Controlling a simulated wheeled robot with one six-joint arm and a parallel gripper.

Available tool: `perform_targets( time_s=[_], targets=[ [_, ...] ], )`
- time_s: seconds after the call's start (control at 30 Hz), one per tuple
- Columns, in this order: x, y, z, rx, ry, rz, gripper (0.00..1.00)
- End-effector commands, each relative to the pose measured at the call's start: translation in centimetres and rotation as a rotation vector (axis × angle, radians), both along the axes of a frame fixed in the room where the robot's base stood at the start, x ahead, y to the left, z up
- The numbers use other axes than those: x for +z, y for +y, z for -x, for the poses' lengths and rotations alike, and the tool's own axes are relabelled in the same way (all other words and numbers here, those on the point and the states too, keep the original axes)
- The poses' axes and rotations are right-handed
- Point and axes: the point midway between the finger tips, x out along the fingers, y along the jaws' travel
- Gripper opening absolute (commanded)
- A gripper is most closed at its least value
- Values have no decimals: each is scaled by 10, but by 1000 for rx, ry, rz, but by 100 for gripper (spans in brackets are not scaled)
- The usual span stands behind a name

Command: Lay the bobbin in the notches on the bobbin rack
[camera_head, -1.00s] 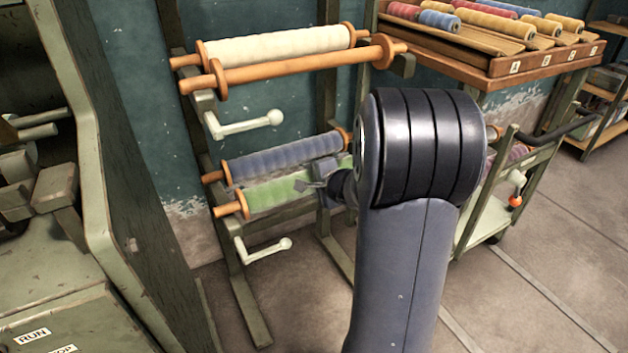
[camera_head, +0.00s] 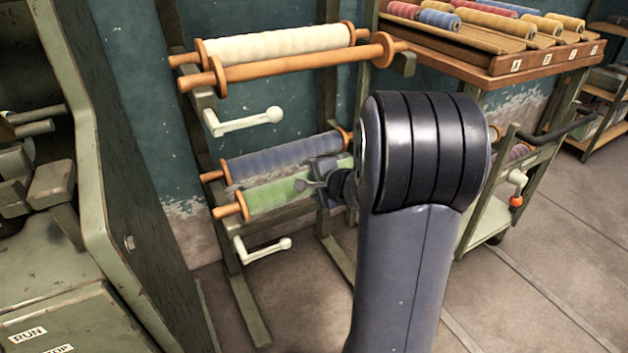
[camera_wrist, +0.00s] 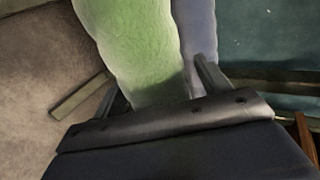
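The green bobbin (camera_head: 275,194) with orange end flanges lies across the lower front of the bobbin rack (camera_head: 238,262), in front of a blue bobbin (camera_head: 283,158). Its left axle end sticks out past the rack's left side; its right end is hidden behind my arm, so its seating there cannot be told. My gripper (camera_head: 318,187) is at the right part of the green bobbin. In the wrist view the green bobbin (camera_wrist: 138,50) passes between the two fingers, and a narrow gap shows by the right finger. My gripper (camera_wrist: 160,88) looks open around it.
Above, the rack carries a cream bobbin (camera_head: 280,46) and a bare orange bobbin (camera_head: 300,65). White crank handles (camera_head: 245,121) stick out at the left. A green machine (camera_head: 85,150) stands at left, and a cart with a bobbin tray (camera_head: 490,62) at right.

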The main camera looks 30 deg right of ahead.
Motion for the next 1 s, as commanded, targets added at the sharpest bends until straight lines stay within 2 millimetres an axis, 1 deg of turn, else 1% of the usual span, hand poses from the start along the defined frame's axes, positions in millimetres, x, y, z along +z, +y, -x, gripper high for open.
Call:
perform_targets(
  time_s=[0.03,0.1,0.13,0.33,0.47,0.57,0.8,1.0],
  targets=[
    [0,0,0,0,1,0,76],
    [0,0,0,0,1,0,82],
    [-1,0,0,0,1,0,83],
    [-2,0,1,0,4,0,83],
    [3,-1,7,-1,2,0,83],
    [12,-1,18,-2,1,1,83],
    [37,-3,59,-3,0,2,83],
    [50,-3,84,-2,1,1,83]
  ],
)
